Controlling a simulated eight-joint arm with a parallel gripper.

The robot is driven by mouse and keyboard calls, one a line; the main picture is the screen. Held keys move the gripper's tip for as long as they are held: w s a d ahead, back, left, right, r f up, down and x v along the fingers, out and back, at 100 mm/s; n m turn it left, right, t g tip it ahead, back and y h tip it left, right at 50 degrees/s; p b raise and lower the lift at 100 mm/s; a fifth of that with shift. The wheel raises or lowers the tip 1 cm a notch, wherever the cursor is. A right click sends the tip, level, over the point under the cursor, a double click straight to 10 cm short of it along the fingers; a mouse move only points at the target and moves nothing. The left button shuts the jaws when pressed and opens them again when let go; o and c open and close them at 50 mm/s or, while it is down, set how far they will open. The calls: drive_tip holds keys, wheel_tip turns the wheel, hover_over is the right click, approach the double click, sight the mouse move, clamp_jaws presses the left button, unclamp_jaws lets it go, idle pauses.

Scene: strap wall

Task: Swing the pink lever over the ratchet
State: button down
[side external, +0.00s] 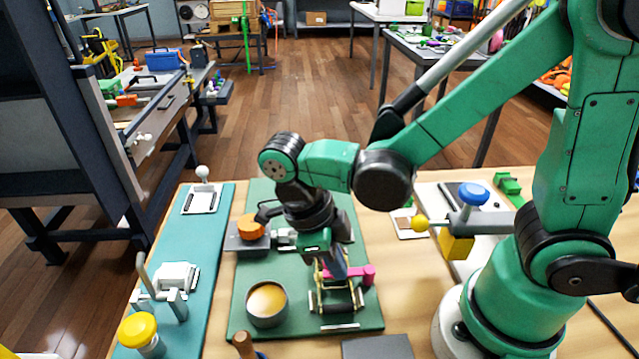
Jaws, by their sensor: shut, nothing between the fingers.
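The pink lever (368,273) shows at the right side of a brass-framed ratchet (336,298) on a dark green board (250,205). My gripper (338,268) points down over the ratchet, just left of the pink lever's end. Its fingers are shut with nothing between them. Whether the fingertips touch the lever or the strap cannot be told. The gripper hides part of the ratchet and the inner part of the lever.
A grey cup with orange contents (266,303) stands left of the ratchet. An orange knob (249,227) is behind it. A teal board (200,255) with a yellow knob (139,332) lies at left. A blue knob (473,194) and yellow ball lever (421,222) stand at right.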

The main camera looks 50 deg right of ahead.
drive_tip(key=shift+w+d, duration=0.1)
drive_tip(key=shift+w, duration=0.1)
drive_tip(key=shift+s+v, duration=0.2)
drive_tip(key=shift+v, duration=2.55)
drive_tip(key=w+d+r+n+t+y, duration=0.1)
drive_tip(key=d+n+t, duration=0.3)
drive_tip(key=n, duration=1)
drive_tip(key=w+d+r+n+t+y, duration=0.1)
drive_tip(key=w+d+n+t, duration=0.2)
drive_tip(key=n, duration=1.2)
drive_tip(key=t, duration=0.3)
drive_tip(key=shift+d+r+t, duration=0.3)
drive_tip(key=shift+d+r, duration=0.05)
drive_tip(key=shift+d, duration=0.05)
